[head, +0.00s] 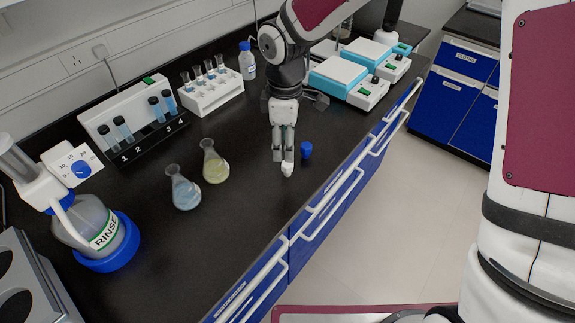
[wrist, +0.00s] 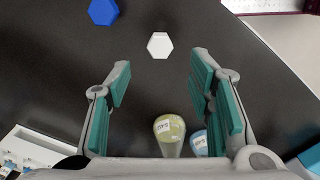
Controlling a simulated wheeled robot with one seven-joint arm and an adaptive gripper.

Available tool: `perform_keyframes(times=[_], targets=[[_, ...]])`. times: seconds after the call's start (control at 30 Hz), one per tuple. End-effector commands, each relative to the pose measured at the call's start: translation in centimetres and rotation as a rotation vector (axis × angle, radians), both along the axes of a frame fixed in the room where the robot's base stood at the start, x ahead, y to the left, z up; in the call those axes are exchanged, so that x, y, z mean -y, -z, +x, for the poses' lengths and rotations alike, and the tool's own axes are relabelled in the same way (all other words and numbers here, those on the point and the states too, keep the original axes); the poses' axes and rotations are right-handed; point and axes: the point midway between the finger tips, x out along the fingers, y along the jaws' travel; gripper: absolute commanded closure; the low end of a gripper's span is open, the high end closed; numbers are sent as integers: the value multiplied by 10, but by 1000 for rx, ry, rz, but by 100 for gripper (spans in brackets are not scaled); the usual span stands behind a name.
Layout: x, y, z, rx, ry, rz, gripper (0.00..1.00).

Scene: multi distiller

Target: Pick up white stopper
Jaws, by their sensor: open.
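The white stopper (head: 287,170) stands on the black bench near its front edge. In the wrist view it is a white hexagonal top (wrist: 159,45), lying just beyond the fingertips and centred between them. My gripper (head: 283,158) points down at the bench, close to the stopper and partly overlapping it in the head view. In the wrist view my gripper (wrist: 161,73) is open, with its teal pads apart and nothing between the tips. Whether a finger touches the stopper cannot be told.
A blue stopper (head: 306,150) stands close beside, also in the wrist view (wrist: 102,11). A yellow flask (head: 214,167) and a blue flask (head: 184,191) stand to the left. A white tube rack (head: 211,97), balances (head: 338,78) and a RINSE bottle (head: 92,224) surround them. The bench front is clear.

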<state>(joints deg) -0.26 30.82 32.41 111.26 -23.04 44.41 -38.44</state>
Motion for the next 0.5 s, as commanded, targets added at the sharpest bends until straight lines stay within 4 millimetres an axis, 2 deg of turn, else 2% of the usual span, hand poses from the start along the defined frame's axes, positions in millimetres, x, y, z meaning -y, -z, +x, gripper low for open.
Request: perform_keyframes(times=[0.1,0.37,0.5], targets=[[0,20,-1,-3,0,-1,52],[0,38,-1,-1,1,-1,52],[2,57,-1,-4,0,-2,52]])
